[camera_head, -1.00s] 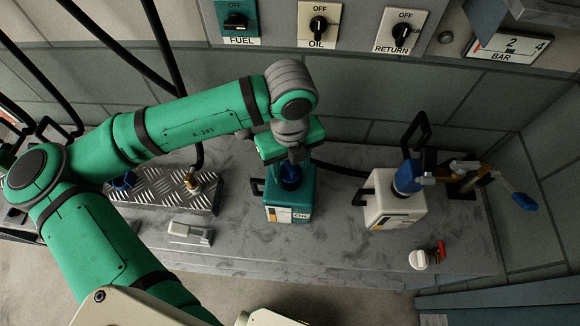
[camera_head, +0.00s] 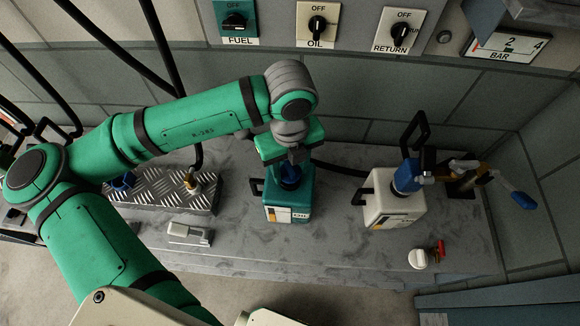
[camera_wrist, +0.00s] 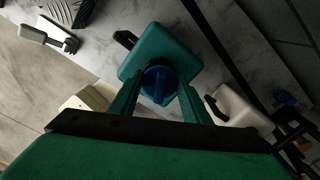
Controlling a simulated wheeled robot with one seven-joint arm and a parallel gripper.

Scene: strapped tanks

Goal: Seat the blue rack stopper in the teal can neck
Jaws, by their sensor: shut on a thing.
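The teal can (camera_head: 284,205) stands upright on the grey bench, and its top also shows in the wrist view (camera_wrist: 150,48). My gripper (camera_head: 291,168) is above the can with its fingers pointing down. The blue stopper (camera_head: 289,180) is between the fingertips at the top of the can, over the neck; it also shows in the wrist view (camera_wrist: 159,84). My gripper is shut on the stopper. The stopper hides the neck, so I cannot tell how deep it sits.
A white can (camera_head: 395,203) with a blue-topped nozzle stands at the right.

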